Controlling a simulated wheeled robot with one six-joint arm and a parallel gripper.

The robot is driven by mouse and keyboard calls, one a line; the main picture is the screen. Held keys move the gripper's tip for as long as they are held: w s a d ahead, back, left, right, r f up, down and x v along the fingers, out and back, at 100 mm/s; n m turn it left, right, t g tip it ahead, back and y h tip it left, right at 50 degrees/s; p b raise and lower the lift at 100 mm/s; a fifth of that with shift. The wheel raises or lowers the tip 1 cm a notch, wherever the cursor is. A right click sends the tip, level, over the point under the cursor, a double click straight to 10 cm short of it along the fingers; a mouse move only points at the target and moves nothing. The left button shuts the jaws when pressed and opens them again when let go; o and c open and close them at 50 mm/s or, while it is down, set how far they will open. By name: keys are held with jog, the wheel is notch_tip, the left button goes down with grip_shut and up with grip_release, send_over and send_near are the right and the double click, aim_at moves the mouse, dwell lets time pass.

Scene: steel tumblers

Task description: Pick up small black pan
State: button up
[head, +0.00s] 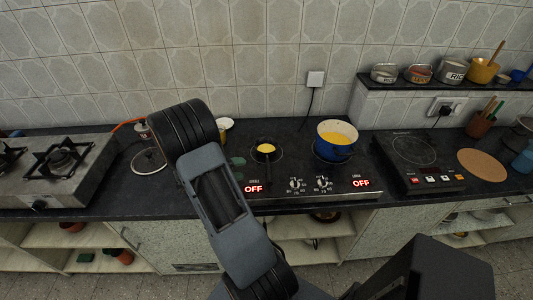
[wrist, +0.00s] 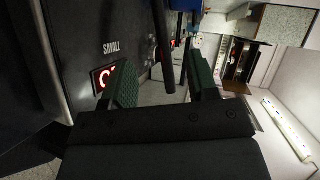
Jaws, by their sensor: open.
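The small black pan (head: 266,157) sits on the left burner of the two-burner cooktop, with something yellow inside. Its dark handle points toward the front edge. In the wrist view a dark bar, which looks like the pan's handle (wrist: 161,35), runs down between the two green-padded fingers. My gripper (wrist: 160,66) is open around the bar, with visible gaps on both sides. In the head view my arm hides most of the gripper; a bit of green shows left of the pan.
A blue pot (head: 337,150) with yellow contents stands on the right burner. The cooktop (head: 310,186) shows two red OFF displays. A gas stove (head: 60,165) is at left, a single hotplate (head: 415,160) at right. A glass lid (head: 149,161) lies left of my arm.

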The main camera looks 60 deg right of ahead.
aim_at(268, 163)
jog(key=p+x, duration=0.1)
jog(key=x, duration=1.2)
grip_shut()
dwell(0.4)
